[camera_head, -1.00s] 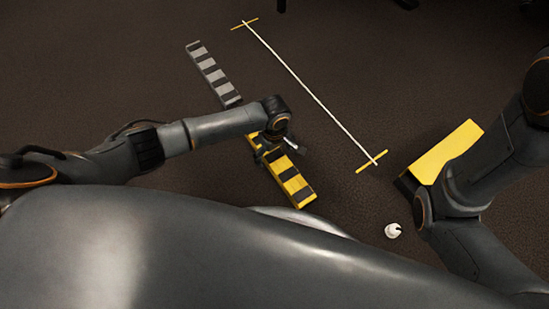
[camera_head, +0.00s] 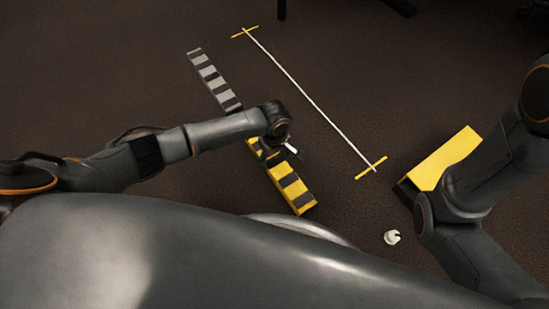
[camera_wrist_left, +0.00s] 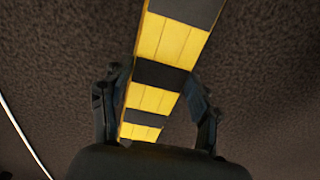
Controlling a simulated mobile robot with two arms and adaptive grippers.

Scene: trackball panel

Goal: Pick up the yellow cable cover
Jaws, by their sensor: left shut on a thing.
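The yellow cable cover (camera_head: 290,185) with black stripes lies at a slant on the dark carpet, in the middle of the head view. My left gripper (camera_head: 273,157) is over its far part, which my wrist partly hides. In the left wrist view, the cover (camera_wrist_left: 165,45) runs between the two fingers of my left gripper (camera_wrist_left: 157,82), one on each side. The gripper is shut on the cover. I cannot see any clear gap under the cover. My right arm shows at the right, but its gripper is out of view.
A grey and black striped cover (camera_head: 214,80) lies beyond my left wrist. A white cable (camera_head: 310,95) runs between two yellow tape strips. A yellow box-like piece (camera_head: 440,160) is beside my right arm, and a small white object (camera_head: 391,237) lies near it. Carpet around is open.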

